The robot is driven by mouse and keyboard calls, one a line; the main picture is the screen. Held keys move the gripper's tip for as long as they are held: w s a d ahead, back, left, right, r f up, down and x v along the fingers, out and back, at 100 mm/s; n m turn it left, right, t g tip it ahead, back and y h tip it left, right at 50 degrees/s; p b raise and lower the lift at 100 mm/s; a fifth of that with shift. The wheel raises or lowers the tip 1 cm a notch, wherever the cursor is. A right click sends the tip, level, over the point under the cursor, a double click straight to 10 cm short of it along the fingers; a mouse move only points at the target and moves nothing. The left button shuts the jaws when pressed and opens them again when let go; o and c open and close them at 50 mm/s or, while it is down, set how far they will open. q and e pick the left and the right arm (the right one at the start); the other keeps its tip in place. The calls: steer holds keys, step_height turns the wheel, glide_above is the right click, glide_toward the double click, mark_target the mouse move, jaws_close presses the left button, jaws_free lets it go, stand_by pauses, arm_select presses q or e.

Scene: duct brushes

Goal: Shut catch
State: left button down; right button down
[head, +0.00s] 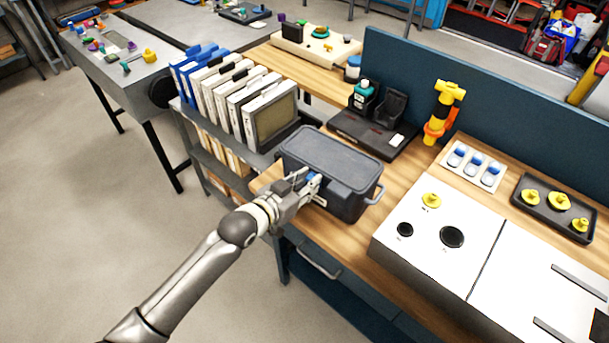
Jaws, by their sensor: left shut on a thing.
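A dark grey lidded case (333,158) sits on the wooden bench, its lid down. My left gripper (308,186) reaches in from the lower left and is shut on the catch at the front of the case. I cannot tell from here whether the catch is fully seated. My right gripper is out of view.
Upright white and blue binder-like cases (233,88) stand left of the case. A black dock (374,130) is behind it. A white panel box (436,229) with yellow knobs stands at right, near an orange-yellow tool (440,112). A drawer handle (318,262) is below.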

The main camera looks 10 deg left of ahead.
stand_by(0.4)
arm_select(q)
steer(key=c, duration=1.2)
jaws_free()
steer(key=shift+c, duration=0.2)
steer(key=v, duration=1.2)
steer(key=shift+r, duration=0.1)
